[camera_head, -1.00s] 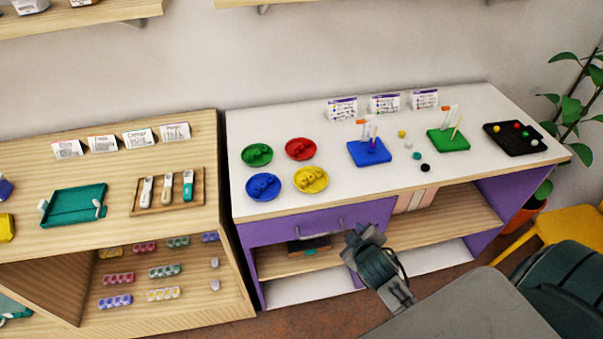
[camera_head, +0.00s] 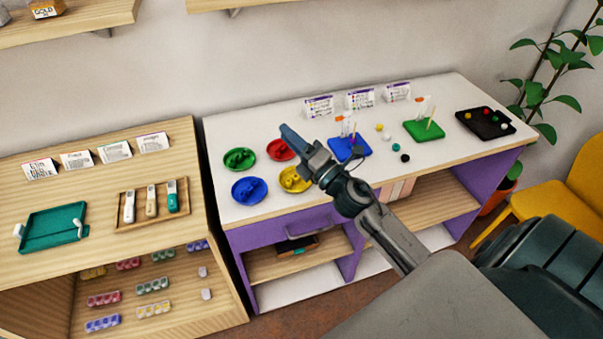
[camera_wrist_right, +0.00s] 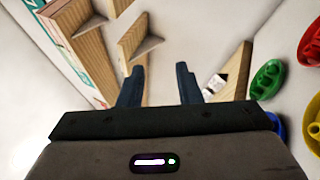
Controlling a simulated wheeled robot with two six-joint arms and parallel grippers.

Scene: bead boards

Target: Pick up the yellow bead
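A small yellow bead (camera_head: 379,126) lies loose on the white tabletop (camera_head: 440,93), between the blue bead board (camera_head: 349,149) and the green bead board (camera_head: 424,132). More yellow beads sit in the yellow dish (camera_head: 291,181), partly hidden by my right gripper. Another yellow bead (camera_head: 467,115) is on the black tray (camera_head: 474,126). My right gripper (camera_head: 290,136) is raised in front of the table, left of the loose bead in the picture. The right wrist view shows its two fingers (camera_wrist_right: 159,86) apart with nothing between them. My left gripper is out of view.
White (camera_head: 386,137), teal (camera_head: 396,147) and black (camera_head: 405,158) beads lie near the yellow one. Upright pegs stand on both boards. Green (camera_head: 240,159), red (camera_head: 281,149) and blue (camera_head: 249,190) dishes stand at left. Cards (camera_head: 360,99) line the back.

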